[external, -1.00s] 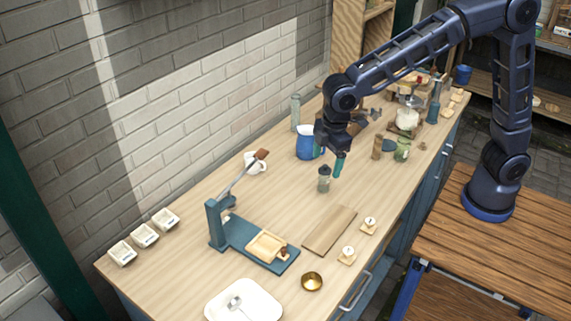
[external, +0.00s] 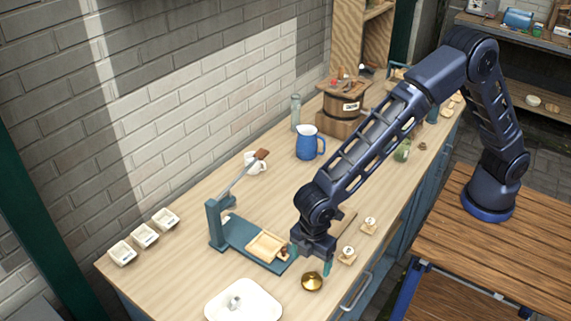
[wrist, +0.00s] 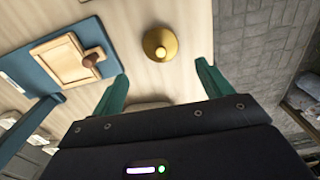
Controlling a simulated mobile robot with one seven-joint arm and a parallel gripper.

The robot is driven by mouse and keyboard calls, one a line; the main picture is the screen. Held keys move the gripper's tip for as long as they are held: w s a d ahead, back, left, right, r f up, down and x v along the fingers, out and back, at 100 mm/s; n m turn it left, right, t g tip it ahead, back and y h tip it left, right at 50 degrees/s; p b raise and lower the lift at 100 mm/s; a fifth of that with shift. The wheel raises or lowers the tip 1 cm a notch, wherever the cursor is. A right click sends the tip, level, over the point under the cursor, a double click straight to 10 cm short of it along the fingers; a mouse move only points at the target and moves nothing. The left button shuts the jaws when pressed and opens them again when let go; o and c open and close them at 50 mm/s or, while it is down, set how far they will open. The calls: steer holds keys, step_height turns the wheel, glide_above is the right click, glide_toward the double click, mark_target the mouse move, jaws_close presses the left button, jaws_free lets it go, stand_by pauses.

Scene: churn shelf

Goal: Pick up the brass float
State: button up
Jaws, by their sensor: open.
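The brass float (external: 312,281) is a small round golden piece with a knob on top, lying on the light wooden bench near its front edge. In the wrist view the float (wrist: 160,44) lies ahead of the fingertips, roughly centred between them. My gripper (external: 311,260) has teal fingers pointing down and sits just behind the float in the external view. In the wrist view my gripper (wrist: 160,72) is open, with nothing between its fingers. The gap between fingertips and bench cannot be told exactly.
A blue press with a wooden mould (external: 266,246) stands left of my gripper. A white tray (external: 270,304) with a metal piece is at the front left. Round-topped weights on small boards (external: 347,256) lie to the right. A blue jug (external: 308,146) stands farther back.

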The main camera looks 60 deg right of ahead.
mark_target(312, 274)
steer(key=f, duration=0.8)
steer(key=shift+s+d+f, duration=0.15)
steer(key=shift+d, duration=0.15)
steer(key=shift+c, duration=0.2)
steer(key=c, duration=1)
